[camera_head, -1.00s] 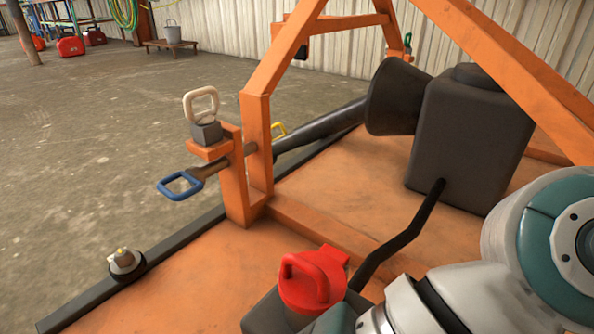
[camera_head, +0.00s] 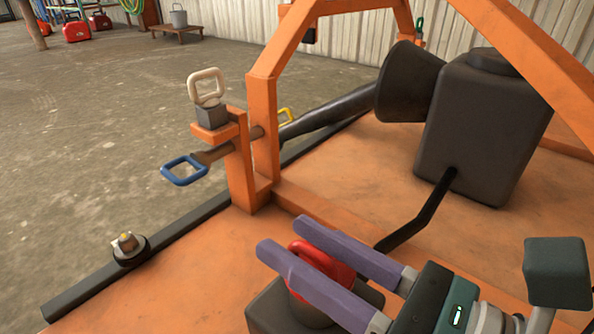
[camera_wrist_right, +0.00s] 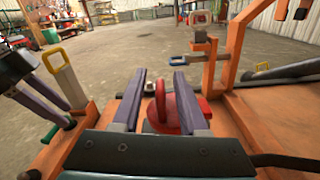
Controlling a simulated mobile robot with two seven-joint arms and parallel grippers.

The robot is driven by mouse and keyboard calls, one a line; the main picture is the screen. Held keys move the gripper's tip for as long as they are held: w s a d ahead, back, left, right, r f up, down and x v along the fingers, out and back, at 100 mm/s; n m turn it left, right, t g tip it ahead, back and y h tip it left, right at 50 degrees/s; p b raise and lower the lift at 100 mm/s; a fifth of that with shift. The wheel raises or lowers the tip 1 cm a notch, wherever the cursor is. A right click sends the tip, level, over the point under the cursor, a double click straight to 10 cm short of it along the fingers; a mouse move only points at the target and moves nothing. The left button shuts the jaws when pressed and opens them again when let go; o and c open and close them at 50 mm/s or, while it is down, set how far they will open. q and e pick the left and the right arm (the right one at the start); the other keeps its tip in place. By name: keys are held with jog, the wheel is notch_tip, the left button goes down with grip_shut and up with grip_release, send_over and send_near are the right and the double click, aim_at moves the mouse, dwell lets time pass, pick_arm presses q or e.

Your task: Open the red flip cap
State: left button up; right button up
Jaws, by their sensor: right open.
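The red flip cap (camera_head: 330,263), with its raised loop, sits on a dark block-shaped housing (camera_head: 265,308) on the orange deck. It looks closed down, and the near finger hides part of it. My right gripper (camera_head: 284,235) is open, with its two purple fingers on either side of the cap. In the right wrist view the red cap (camera_wrist_right: 187,108) stands between the spread fingers, nearer the right one; contact cannot be told. My left gripper (camera_wrist_right: 66,117) shows only at the left of the right wrist view, its two purple fingers apart and apparently empty.
An orange frame post (camera_head: 263,140) rises behind the cap, with a blue-handled pin (camera_head: 184,171) and a beige loop (camera_head: 206,84). A dark tank (camera_head: 480,130) and a bent black rod (camera_head: 425,218) stand to the right. The deck left of the cap is mostly clear.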

jog(key=shift+x, duration=1.3)
grip_shut()
dwell(0.5)
